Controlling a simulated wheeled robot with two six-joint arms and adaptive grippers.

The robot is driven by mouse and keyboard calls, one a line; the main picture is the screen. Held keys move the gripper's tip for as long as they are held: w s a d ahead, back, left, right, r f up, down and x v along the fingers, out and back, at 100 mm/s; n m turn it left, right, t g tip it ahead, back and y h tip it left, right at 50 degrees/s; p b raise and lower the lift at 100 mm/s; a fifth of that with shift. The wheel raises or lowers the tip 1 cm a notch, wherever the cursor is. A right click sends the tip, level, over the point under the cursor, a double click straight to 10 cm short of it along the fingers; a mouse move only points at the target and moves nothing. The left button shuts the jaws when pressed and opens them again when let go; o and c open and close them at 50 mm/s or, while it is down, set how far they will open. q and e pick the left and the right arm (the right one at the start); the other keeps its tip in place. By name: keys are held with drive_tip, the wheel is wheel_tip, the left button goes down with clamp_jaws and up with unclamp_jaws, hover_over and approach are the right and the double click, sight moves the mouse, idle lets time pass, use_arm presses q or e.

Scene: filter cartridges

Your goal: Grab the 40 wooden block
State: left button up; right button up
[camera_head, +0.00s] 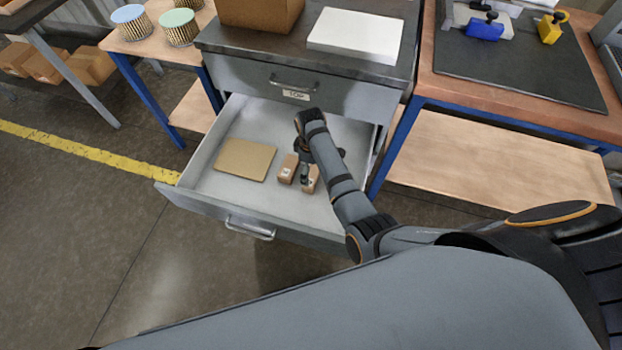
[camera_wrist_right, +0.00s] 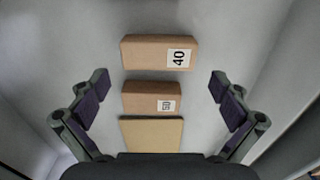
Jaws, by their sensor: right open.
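The wooden block marked 40 (camera_wrist_right: 150,52) lies flat in the open drawer and is the farthest of the row in the right wrist view. A second wooden block marked 50 (camera_wrist_right: 140,97) lies beside it, apart by a narrow gap. In the head view the 50 block (camera_head: 288,168) is left of the 40 block (camera_head: 312,180), which my gripper partly hides. My right gripper (camera_wrist_right: 160,85) is open and empty above the blocks. Its fingers are spread wider than the blocks, level with the 50 block in the wrist picture. My left gripper is not in view.
A flat tan piece (camera_head: 244,159) lies left of the blocks in the drawer (camera_head: 202,194). The drawer walls bound the space. The cabinet top (camera_head: 283,48) holds a brown box (camera_head: 259,14) and a white slab (camera_head: 356,36). A workbench (camera_head: 455,89) stands at right.

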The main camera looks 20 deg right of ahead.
sight(311, 175)
wheel_tip(311, 175, down, 6)
drive_tip(key=shift+w+r+b, duration=0.1)
drive_tip(key=shift+r+b, duration=0.05)
drive_tip(key=shift+b, duration=0.65)
drive_tip(key=c, duration=0.8)
drive_tip(key=shift+c, duration=0.2)
drive_tip(key=shift+r, duration=0.1)
wheel_tip(311, 175, up, 18)
drive_tip(key=p, duration=2)
